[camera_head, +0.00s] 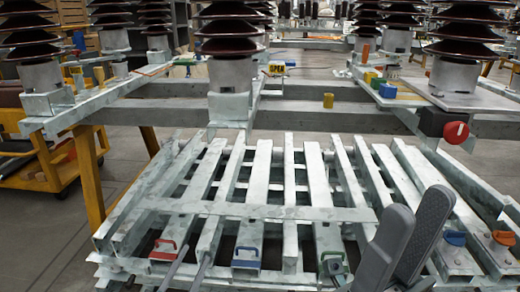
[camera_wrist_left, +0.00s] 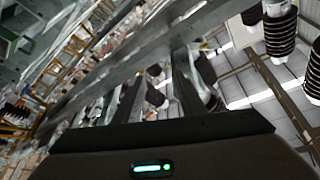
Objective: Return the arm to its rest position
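My left gripper (camera_head: 197,252) shows at the bottom left of the head view as two thin grey fingers with a gap between them, and nothing is seen between them. It is over the front of the pale metal slatted frame (camera_head: 262,213). My right gripper (camera_head: 416,199) shows at the lower right as two broad grey fingers, overlapping in the view, so its opening is unclear. No held object is visible there. In the left wrist view, a dark housing with a green light (camera_wrist_left: 152,168) fills the bottom, and the fingertips do not show.
A red handle (camera_head: 163,250), a blue handle (camera_head: 246,258) and a green handle (camera_head: 333,265) sit along the frame's front. Brown insulators (camera_head: 230,30) stand on beams behind. A red knob (camera_head: 457,132) is at the right, a yellow cart (camera_head: 45,165) at the left.

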